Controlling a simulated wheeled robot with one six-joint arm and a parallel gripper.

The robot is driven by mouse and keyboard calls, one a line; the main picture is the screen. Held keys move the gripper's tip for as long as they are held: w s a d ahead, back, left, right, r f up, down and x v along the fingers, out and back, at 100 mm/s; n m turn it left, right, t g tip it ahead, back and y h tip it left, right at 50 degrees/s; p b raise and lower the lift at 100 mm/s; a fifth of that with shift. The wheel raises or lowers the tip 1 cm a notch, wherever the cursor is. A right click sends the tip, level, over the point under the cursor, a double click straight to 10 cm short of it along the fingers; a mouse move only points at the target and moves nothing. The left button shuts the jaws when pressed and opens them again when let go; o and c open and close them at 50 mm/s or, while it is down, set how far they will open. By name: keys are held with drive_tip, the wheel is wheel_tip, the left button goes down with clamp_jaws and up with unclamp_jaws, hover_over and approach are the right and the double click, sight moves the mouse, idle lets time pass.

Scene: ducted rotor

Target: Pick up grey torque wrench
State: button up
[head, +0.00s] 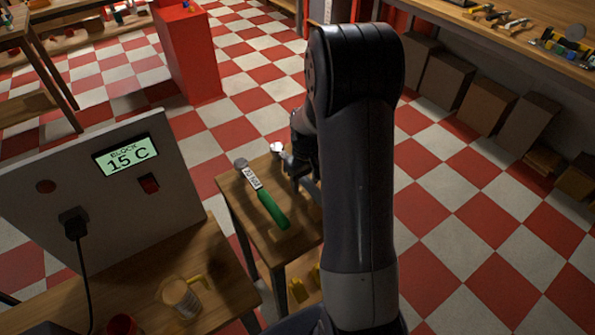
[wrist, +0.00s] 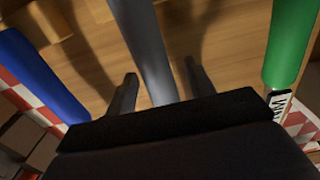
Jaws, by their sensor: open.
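The grey torque wrench (wrist: 146,40) shows in the wrist view as a smooth grey handle running from the top edge down between my fingers. Its lower end is hidden behind my gripper body. My gripper (wrist: 160,78) is open, with one finger on each side of the grey handle and a narrow gap on both sides. In the head view my gripper (head: 300,160) is over the small wooden table (head: 233,197), and my arm hides much of the grey wrench. A green-handled wrench (head: 270,207) with a white label lies to its left.
In the wrist view a blue handle (wrist: 42,78) lies left of my gripper and the green handle (wrist: 288,45) lies right. A panel reading 15 C (head: 110,190) stands on a bench at left. A red pedestal (head: 187,55) stands behind. Checkered floor is open at right.

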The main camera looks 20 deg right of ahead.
drive_tip(key=shift+f, duration=0.1)
clamp_jaws()
idle(0.5)
